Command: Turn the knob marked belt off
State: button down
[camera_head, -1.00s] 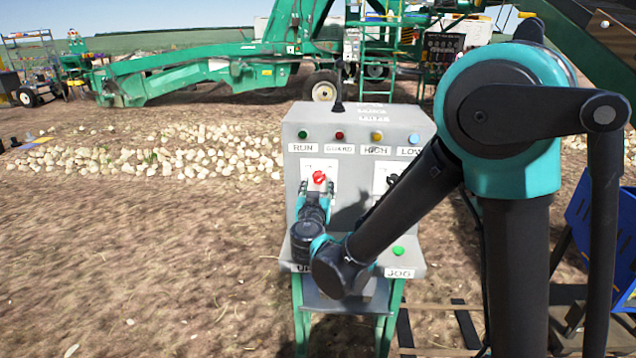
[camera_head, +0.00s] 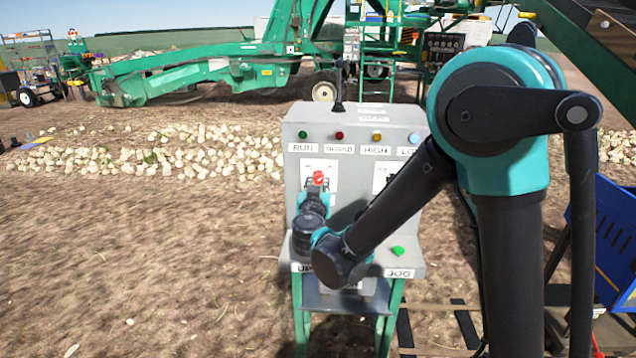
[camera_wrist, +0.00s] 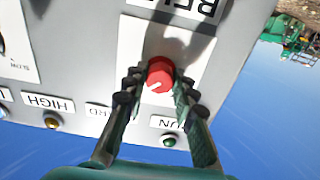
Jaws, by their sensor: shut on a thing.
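The red knob (camera_head: 319,176) sits on a white plate on the upper left of the grey control box (camera_head: 345,207). In the wrist view, which is upside down, the knob (camera_wrist: 161,74) shows a short white pointer line toward its lower left. A partly cut-off label, seemingly BELT, (camera_wrist: 186,6) is at the top of that view. My gripper (camera_wrist: 160,85) has one finger on each side of the knob and is shut on it. In the head view my gripper (camera_head: 317,186) is at the knob and its fingers are partly hidden.
RUN, GUARD, HIGH and LOW lamps line the top of the box. A second switch plate (camera_head: 384,174) is partly behind my arm. A green JOG button (camera_head: 398,251) is on the lower ledge. A blue crate (camera_head: 615,240) stands at the right.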

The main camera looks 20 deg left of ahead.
jog(key=shift+n, duration=0.3)
jog(key=n, duration=0.3)
jog(key=shift+n, duration=0.4)
jog(key=n, duration=1.3)
jog(key=shift+n, duration=0.4)
jog(key=c, duration=1.2)
grip_release()
